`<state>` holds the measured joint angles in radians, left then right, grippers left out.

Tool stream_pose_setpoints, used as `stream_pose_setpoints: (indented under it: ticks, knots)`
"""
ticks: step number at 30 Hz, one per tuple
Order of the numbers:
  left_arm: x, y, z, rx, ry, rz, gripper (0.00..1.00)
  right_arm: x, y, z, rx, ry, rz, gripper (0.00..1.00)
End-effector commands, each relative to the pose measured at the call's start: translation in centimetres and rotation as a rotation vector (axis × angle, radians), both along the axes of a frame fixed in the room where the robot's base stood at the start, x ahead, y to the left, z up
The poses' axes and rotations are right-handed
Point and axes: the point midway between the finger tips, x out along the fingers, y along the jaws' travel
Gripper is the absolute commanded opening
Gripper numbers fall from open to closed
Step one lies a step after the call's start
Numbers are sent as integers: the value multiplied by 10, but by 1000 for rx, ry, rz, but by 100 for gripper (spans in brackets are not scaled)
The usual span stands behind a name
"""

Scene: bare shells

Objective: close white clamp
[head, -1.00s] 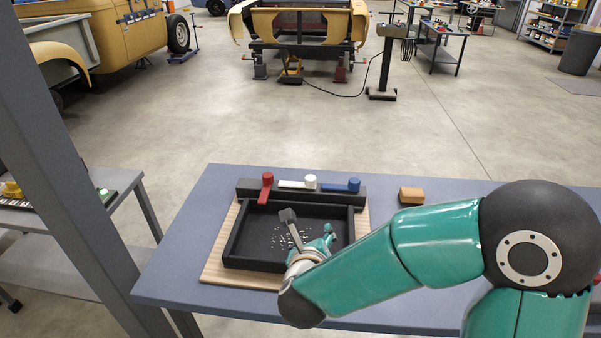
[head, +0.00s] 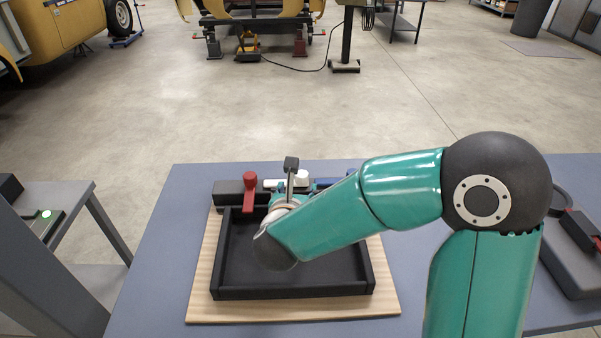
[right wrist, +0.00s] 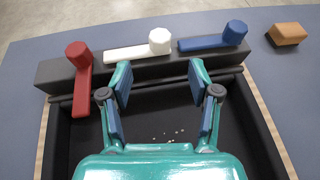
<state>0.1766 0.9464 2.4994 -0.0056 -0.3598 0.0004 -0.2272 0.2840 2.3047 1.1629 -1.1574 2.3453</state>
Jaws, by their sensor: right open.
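The white clamp (right wrist: 138,52) lies along the dark bar at the tray's far edge, its lever pointing left from a round knob. In the head view the white clamp (head: 301,176) is partly hidden behind my right arm. The red clamp (right wrist: 82,75) is to its left, its lever pointing toward me over the tray edge. The blue clamp (right wrist: 210,42) is to its right, its lever pointing left along the bar. My right gripper (right wrist: 160,76) is open and empty, just on the near side of the white clamp, apart from it. My left gripper is not in view.
The black tray (head: 291,291) sits on a wooden board (head: 205,290) on the grey-blue table (head: 150,270). Small pale bits lie in the tray. An orange-brown block (right wrist: 288,35) lies right of the bar. A dark device (head: 575,250) stands at the table's right.

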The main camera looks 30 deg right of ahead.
Motion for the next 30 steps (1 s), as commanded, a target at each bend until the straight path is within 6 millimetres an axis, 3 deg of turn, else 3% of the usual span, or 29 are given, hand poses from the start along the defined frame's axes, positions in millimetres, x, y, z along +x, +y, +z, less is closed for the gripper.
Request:
stream_pose_setpoints:
  ticks: [9,15,29,30]
  knots:
    - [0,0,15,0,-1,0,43,49,-42,-26,1,3,-2,62]
    - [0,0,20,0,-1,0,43,69,-59,-37,0,1,0,62]
    - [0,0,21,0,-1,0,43,78,-65,-43,0,0,4,62]
    - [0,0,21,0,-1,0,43,78,-65,-43,0,0,4,57]
